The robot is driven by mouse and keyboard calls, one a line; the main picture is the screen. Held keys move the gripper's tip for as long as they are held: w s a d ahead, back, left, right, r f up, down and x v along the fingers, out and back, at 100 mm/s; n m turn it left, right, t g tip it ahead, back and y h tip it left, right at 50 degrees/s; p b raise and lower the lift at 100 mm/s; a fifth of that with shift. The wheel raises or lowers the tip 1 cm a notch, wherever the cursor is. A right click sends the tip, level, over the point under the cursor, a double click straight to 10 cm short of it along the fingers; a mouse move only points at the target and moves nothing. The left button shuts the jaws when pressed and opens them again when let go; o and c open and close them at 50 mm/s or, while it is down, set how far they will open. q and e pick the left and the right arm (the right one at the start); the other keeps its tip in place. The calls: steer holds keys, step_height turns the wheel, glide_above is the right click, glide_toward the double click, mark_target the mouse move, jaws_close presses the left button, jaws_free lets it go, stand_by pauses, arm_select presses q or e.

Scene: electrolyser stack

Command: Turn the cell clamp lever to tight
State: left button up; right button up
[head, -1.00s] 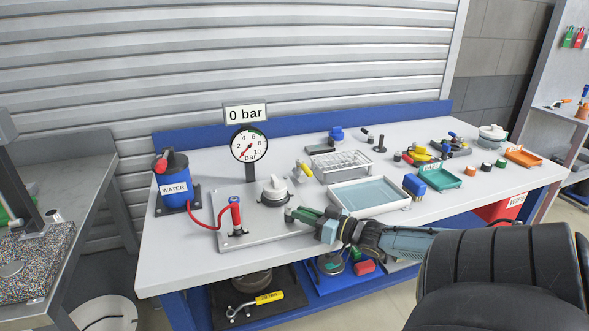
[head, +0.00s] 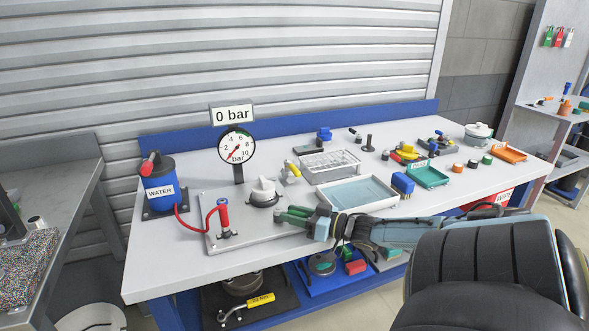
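On the grey plate (head: 250,235) on the bench, a pale grey-white knob-like lever (head: 263,188) stands upright on a round base; it looks like the clamp lever, though its marking is too small to read. A red upright handle (head: 223,213) with a red hose stands left of it. A small yellow-handled part (head: 292,168) is behind it to the right. My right gripper (head: 284,214), with green fingers, reaches in from the right just in front of and right of the pale lever. Its fingers look apart, with nothing between them. My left gripper is out of view.
A gauge (head: 237,147) under a "0 bar" sign stands behind the plate. A blue water container (head: 158,180) is at the left. A shallow tray (head: 345,195) of liquid and a rack (head: 330,164) stand to the right. The bench's front left is clear.

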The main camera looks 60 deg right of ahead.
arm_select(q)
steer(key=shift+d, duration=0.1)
arm_select(e)
steer(key=shift+s+d, duration=0.1)
steer(key=shift+s, duration=0.3)
steer(key=s+p, duration=0.1)
steer(key=s, duration=0.3)
steer(key=s+d+p, duration=0.1)
steer(key=s, duration=0.1)
steer(key=shift+s+d+r+p, duration=0.1)
steer(key=shift+s+p, duration=0.2)
steer(key=shift+s, duration=0.05)
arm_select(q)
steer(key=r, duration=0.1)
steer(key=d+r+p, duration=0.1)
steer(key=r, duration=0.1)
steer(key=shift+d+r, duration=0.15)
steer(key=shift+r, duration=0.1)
arm_select(e)
steer(key=s, duration=0.2)
steer(key=s+d, duration=0.1)
steer(key=s, duration=0.2)
steer(key=shift+s, duration=0.3)
